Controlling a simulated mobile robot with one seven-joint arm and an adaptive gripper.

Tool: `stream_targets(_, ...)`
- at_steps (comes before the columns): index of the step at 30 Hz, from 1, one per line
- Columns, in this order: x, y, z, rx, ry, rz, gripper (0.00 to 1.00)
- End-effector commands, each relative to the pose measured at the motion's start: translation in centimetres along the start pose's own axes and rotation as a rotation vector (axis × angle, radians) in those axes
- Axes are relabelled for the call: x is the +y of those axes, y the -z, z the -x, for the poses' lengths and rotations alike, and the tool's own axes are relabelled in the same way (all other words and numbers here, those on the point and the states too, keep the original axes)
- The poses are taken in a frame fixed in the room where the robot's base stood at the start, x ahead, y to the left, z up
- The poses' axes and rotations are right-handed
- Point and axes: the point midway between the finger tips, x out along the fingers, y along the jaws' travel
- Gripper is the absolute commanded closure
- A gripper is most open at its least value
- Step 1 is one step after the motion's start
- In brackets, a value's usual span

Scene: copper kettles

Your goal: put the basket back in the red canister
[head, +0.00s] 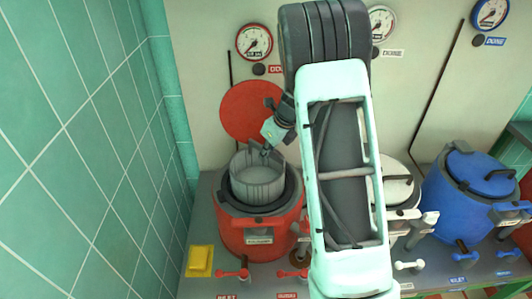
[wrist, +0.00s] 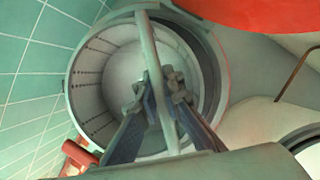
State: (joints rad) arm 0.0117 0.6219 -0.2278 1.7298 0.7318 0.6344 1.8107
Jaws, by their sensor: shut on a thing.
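The grey basket (head: 257,188) is in the mouth of the red canister (head: 262,238), with its upper wall standing above the dark rim. How deep it sits is hidden. My gripper (head: 266,152) is above the basket, shut on its handle. In the wrist view my gripper (wrist: 163,92) closes around the handle bar (wrist: 148,45), which crosses over the basket's open top. The basket's pale inside (wrist: 97,70) looks empty, with small dark holes in its wall.
The canister's red round lid (head: 245,108) stands upright behind it. A white canister (head: 397,190) and a blue canister (head: 460,205) stand to the right. A green tiled wall (head: 90,150) is close on the left.

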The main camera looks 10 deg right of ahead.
Motion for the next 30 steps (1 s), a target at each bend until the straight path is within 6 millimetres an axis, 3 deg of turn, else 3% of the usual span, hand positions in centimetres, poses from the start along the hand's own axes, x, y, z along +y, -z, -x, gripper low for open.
stream_targets(30,-0.1,4.1,-9.7,0.000,0.001,-0.002,1.00)
